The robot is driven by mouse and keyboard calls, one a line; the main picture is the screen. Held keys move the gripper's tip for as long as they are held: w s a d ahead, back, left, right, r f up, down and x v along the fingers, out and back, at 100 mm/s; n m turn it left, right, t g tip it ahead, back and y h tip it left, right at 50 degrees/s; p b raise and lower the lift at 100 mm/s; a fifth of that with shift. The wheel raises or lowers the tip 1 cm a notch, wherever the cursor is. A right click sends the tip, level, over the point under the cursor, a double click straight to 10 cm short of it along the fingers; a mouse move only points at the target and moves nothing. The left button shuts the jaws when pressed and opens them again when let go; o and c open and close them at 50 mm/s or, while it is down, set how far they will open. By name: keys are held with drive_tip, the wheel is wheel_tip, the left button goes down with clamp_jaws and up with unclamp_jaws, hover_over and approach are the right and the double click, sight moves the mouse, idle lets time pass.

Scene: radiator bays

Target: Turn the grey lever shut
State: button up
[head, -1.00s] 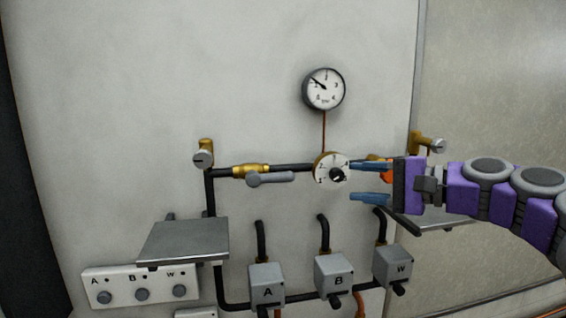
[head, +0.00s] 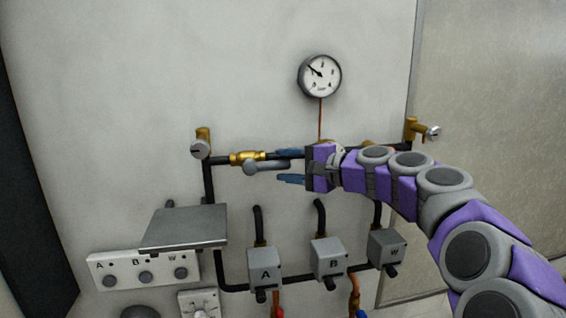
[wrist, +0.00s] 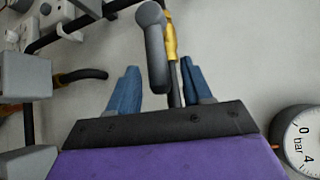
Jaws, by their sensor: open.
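The grey lever (head: 268,166) sits on a brass valve (head: 247,157) in the black horizontal pipe and lies along the pipe, pointing right. My gripper (head: 288,167) is open just right of the lever, with its fingertips near the lever's free end. In the wrist view the lever (wrist: 155,50) reaches down between the two blue fingers of my gripper (wrist: 154,85), touching neither as far as I can see. The brass valve body (wrist: 170,40) shows behind it. My gripper hides the numbered dial on the pipe in the head view.
A pressure gauge (head: 320,76) hangs above the pipe and also shows in the wrist view (wrist: 300,140). Grey boxes A (head: 265,270), B (head: 328,257) and W (head: 386,248) sit below. A grey shelf (head: 186,227) juts out at lower left. The wall above the lever is clear.

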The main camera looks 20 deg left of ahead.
sight(281, 166)
drive_tip(key=x, duration=0.2)
drive_tip(key=s+x, duration=0.1)
drive_tip(key=x, duration=0.2)
drive_tip(key=shift+s+a+f, duration=0.1)
drive_tip(key=shift+a+f, duration=0.05)
drive_tip(key=shift+a, duration=0.15)
drive_tip(key=shift+d, duration=0.1)
drive_tip(key=shift+c, duration=0.8)
drive_tip(key=shift+d, duration=1.2)
drive_tip(key=c, duration=0.4)
drive_tip(key=shift+a, duration=0.1)
clamp_jaws()
